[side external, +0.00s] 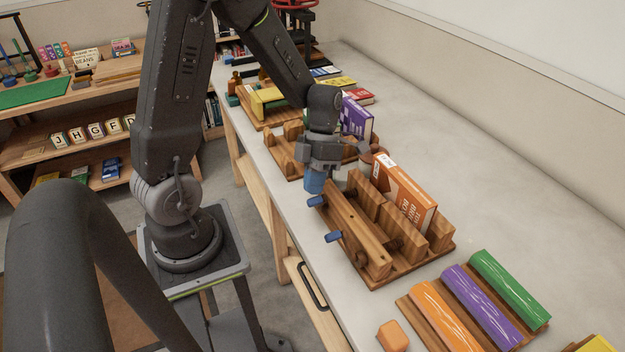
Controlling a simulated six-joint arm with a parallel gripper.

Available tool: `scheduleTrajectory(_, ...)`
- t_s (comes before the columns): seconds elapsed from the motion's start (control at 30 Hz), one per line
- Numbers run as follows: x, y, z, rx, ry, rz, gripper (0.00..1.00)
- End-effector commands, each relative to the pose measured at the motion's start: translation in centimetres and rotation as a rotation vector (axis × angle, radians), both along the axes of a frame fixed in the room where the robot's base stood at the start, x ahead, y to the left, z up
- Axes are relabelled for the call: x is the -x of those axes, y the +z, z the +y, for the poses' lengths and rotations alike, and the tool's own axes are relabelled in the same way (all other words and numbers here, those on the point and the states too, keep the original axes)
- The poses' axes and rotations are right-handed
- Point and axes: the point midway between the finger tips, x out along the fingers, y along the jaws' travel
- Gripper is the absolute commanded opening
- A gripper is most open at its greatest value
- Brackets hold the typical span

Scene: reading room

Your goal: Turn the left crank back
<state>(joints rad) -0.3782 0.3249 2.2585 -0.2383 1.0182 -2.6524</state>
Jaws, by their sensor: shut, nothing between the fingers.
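A wooden book rack (375,262) with slatted dividers stands on the pale worktop and holds an orange book (405,195). Two small blue crank handles stick out from its near long side. The left one (317,200) is farther up the picture, and the other (333,237) is nearer the camera. My gripper (338,182) points down by the rack's far end, close above the left crank, and is shut with nothing held. A wider blue cylinder (314,181) shows under my wrist. I cannot tell whether my fingertips touch the crank; the fingers are small and partly hidden.
Behind my gripper is another wooden rack (281,158) with a purple book (357,118). In front lie a wooden board with orange, purple and green rolls (482,305) and an orange block (394,336). The worktop right of the rack (500,190) is clear.

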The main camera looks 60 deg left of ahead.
Motion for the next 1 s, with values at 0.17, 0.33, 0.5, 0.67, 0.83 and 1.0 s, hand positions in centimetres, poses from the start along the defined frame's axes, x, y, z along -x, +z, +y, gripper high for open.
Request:
scheduleTrajectory(0.17,0.0,-0.1,-0.4,0.001,-0.001,0.001,0.00)
scheduleTrajectory(0.33,0.0,-0.2,-0.9,0.001,-0.001,0.001,0.00)
scheduleTrajectory(0.5,0.1,-0.5,-1.7,0.002,-0.002,0.002,0.00)
scheduleTrajectory(0.67,0.1,-0.9,-2.6,0.003,-0.001,0.003,0.00)
scheduleTrajectory(0.83,0.1,-1.3,-3.3,0.002,-0.002,0.003,0.00)
scheduleTrajectory(1.0,0.0,-1.6,-3.7,0.001,0.000,0.002,0.00)
